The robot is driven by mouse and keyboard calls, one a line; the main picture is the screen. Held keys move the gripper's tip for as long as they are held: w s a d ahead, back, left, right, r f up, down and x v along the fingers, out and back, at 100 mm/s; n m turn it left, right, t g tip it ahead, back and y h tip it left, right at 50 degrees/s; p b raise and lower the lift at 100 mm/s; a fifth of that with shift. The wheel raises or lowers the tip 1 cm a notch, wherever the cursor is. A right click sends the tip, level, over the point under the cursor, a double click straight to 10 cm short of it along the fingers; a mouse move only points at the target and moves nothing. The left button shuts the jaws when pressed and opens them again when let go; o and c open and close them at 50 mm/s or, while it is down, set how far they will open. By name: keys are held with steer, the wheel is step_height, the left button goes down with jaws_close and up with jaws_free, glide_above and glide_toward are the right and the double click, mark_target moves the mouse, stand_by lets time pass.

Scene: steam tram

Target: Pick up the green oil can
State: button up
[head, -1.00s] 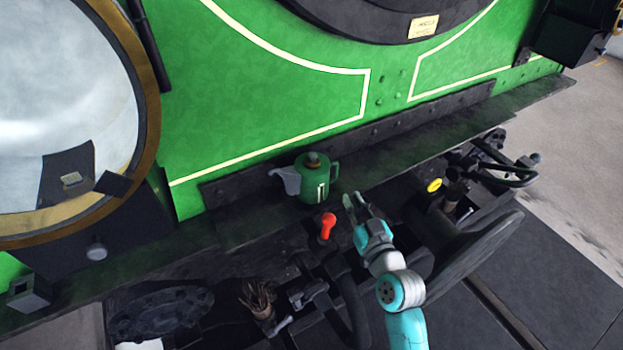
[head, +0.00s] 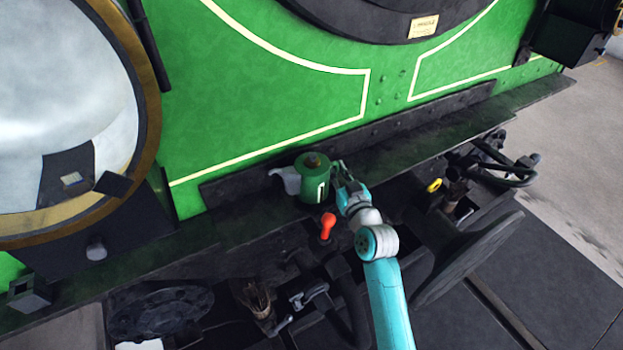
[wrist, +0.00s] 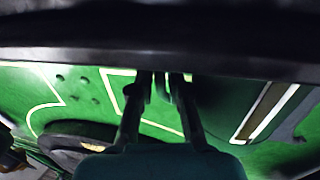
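The green oil can (head: 313,180) stands upright on the dark ledge at the front of the green tram. It has a grey spout on its left and a white mark on its front. My gripper (head: 341,174) is at the can's right side, where its handle is. In the wrist view the two fingers (wrist: 160,88) show a narrow gap with green between them. They look open around the handle, but contact is hard to make out.
A red-topped lever (head: 327,226) stands just below the can, close to my arm. A large round lamp (head: 70,110) is at the left. A yellow-topped part (head: 434,185) and dark buffer gear lie to the right.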

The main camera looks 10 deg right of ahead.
steer(key=shift+w, duration=0.4)
jaws_close()
steer(key=shift+r, duration=0.1)
step_height(320, 180, up, 10)
steer(key=shift+f, duration=0.1)
stand_by(0.7)
